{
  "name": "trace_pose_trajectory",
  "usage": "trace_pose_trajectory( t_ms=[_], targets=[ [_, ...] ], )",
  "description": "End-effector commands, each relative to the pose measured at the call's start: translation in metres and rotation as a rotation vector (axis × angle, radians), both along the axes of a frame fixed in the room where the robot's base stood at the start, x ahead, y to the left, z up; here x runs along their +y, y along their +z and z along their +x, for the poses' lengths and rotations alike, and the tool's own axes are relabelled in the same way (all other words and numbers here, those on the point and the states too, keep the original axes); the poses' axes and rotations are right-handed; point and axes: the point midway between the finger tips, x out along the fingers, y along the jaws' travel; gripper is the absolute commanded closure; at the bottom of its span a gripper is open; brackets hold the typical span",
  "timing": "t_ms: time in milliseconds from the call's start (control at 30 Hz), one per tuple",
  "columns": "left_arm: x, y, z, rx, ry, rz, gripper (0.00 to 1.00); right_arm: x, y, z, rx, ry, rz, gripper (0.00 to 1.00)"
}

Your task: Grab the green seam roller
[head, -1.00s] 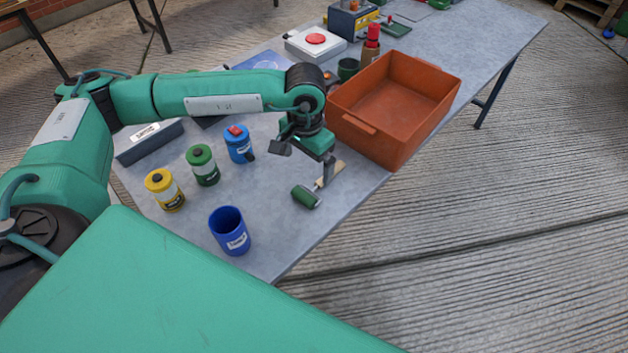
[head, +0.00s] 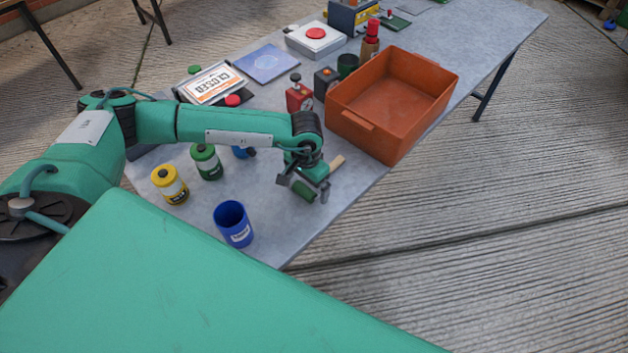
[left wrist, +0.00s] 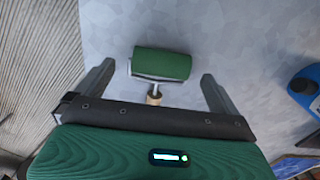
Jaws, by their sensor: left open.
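The green seam roller (head: 304,191) lies on the grey table near its front right edge, with its light wooden handle (head: 337,161) pointing toward the orange bin. My left gripper (head: 306,190) is over it, fingers pointing down and open. In the left wrist view the green roller head (left wrist: 162,64) lies between and slightly beyond the two spread fingers of my left gripper (left wrist: 160,75), touching neither as far as I can tell. The metal fork and a bit of handle show below the head; the rest of the handle is hidden by the gripper body. My right gripper is not in view.
An orange bin (head: 428,75) stands right behind the gripper. The table's right edge is close to the roller.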

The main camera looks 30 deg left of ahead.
Motion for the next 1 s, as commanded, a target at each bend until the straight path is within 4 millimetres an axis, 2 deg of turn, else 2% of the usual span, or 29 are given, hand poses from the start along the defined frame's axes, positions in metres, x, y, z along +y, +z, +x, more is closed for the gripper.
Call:
trace_pose_trajectory(
  t_ms=[100,133,300,400,767,867,1000],
  targets=[
    [0.000,0.000,0.000,0.000,0.000,0.000,0.01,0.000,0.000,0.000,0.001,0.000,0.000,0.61],
    [0.000,0.000,0.000,0.000,0.000,0.000,0.05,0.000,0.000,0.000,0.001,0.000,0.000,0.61],
    [0.000,0.000,0.000,0.000,0.000,0.000,0.38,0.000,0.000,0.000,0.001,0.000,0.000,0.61],
    [0.000,0.001,0.000,-0.001,0.001,0.000,0.55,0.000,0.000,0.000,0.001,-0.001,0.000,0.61],
    [0.000,0.006,0.001,-0.003,0.001,-0.001,0.55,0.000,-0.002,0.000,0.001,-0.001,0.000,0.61],
    [0.000,0.015,0.002,-0.005,0.001,-0.001,0.55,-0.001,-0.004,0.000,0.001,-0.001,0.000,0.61],
    [0.000,0.038,0.002,-0.006,0.000,-0.001,0.55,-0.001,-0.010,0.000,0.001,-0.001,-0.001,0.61]
  ],
)
